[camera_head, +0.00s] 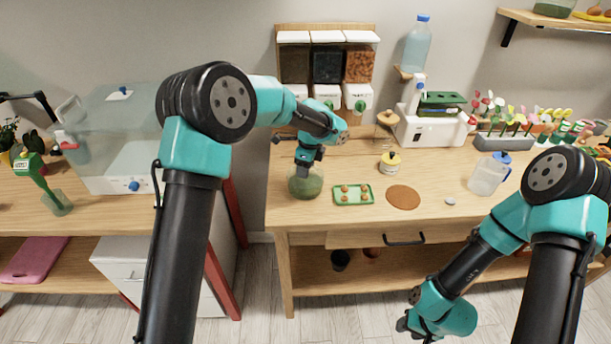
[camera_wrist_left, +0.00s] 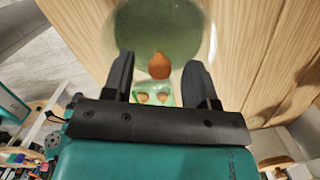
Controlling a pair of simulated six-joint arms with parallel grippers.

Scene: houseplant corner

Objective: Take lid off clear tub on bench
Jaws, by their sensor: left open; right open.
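The clear, green-tinted tub (camera_head: 306,187) stands upright near the left end of the wooden bench. Its round shape fills the top of the left wrist view (camera_wrist_left: 150,30). My left gripper (camera_head: 308,165) is open right above the tub, pointing down. In the left wrist view, a brown rounded shape (camera_wrist_left: 159,66) lies between its fingers (camera_wrist_left: 165,75); I cannot tell whether it is a knob on the tub's lid. The lid's edge is not clear in the head view. My right gripper (camera_head: 408,322) hangs low in front of the bench, away from the tub.
A green tray (camera_head: 341,200) with several small brown pieces sits close right of the tub. Beyond it are a brown round mat (camera_head: 403,197), a yellow-lidded jar (camera_head: 390,162) and a clear jug (camera_head: 484,181). Dispensers (camera_head: 327,97) stand behind.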

